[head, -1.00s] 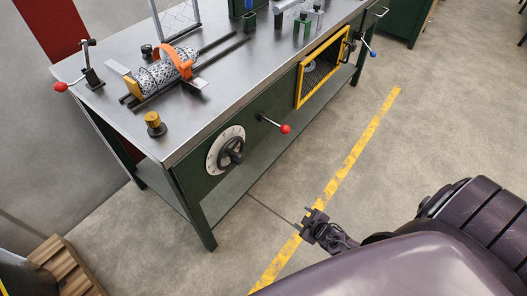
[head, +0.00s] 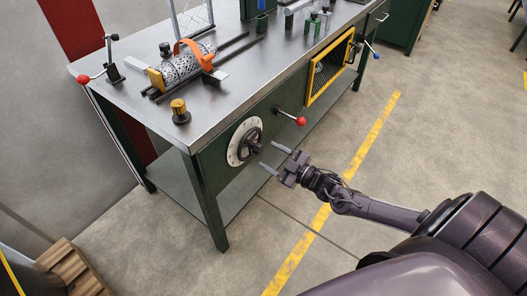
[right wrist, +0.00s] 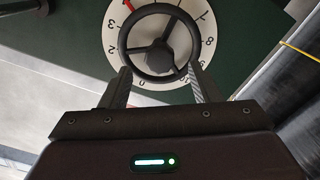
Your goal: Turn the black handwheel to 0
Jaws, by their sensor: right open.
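The black handwheel (head: 252,141) sits on a white numbered dial (head: 234,155) on the front of the green bench. In the right wrist view the handwheel (right wrist: 160,62) is near the top middle, its round hub and spokes facing me. The dial (right wrist: 112,50) shows a red mark at its upper left, beside the 3; the 0 appears near the bottom. My right gripper (head: 271,157) is open and empty, just in front of the handwheel. In the right wrist view its fingers (right wrist: 160,82) are spread at the wheel's lower left and lower right; contact is unclear. My left gripper is not in view.
A red-knobbed lever (head: 290,116) juts from the bench front right of the dial, close above my right gripper. A yellow-framed opening (head: 310,92) is farther right. The metal benchtop (head: 225,100) holds several fixtures. Floor in front is clear; wooden steps (head: 70,268) stand lower left.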

